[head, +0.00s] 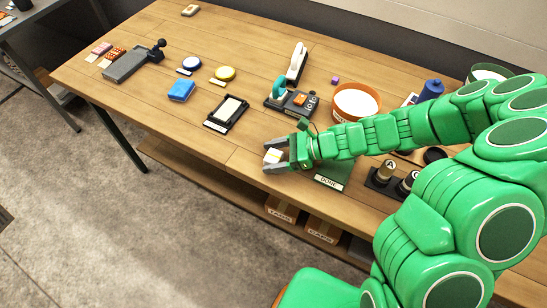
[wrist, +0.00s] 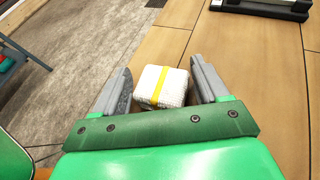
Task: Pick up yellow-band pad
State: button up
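The yellow-band pad (wrist: 160,87) is a small white block with a yellow stripe across it. In the head view the pad (head: 273,156) is near the front edge of the wooden table. My gripper (head: 274,156) is open around it, one finger on each side. In the wrist view my gripper (wrist: 160,80) has its fingers spread, with narrow gaps between them and the pad. Its near underside is hidden by the gripper body.
A green holder labelled DONE (head: 329,182) lies right of the gripper, partly under my arm. A black tray (head: 226,114) stands behind left. Black stands with lettered stampers (head: 386,174) are at the right. The table's front left (head: 180,135) is clear.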

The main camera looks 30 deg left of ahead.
jog(key=c, duration=0.6)
